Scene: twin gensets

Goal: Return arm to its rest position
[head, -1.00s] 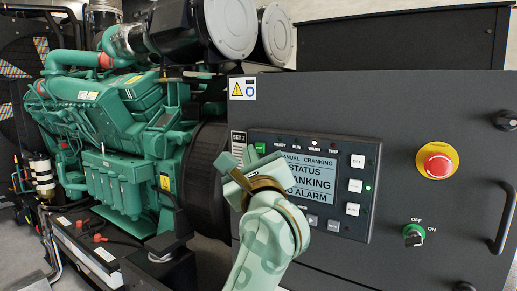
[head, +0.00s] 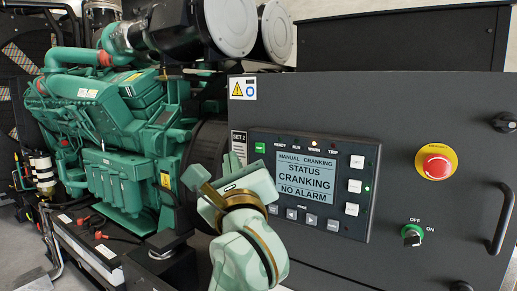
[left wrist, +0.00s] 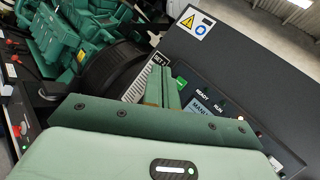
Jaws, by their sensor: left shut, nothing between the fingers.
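My left gripper (head: 199,183) is in front of the lower left part of the control panel (head: 312,184), left of its screen in the head view. Its fingers are shut with nothing between them. In the left wrist view the shut fingers (left wrist: 163,90) point toward the panel's left edge, near the green button (left wrist: 181,81). The screen (head: 305,178) reads "MANUAL CRANKING, STATUS CRANKING, NO ALARM". The "SET 2" label (head: 238,139) is just left of the panel. My right gripper is not in view.
A red emergency stop button (head: 436,162) on a yellow plate, a green key switch (head: 412,235) and a black handle (head: 501,218) are on the dark cabinet (head: 390,100) at right. The green engine (head: 115,150) stands at left.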

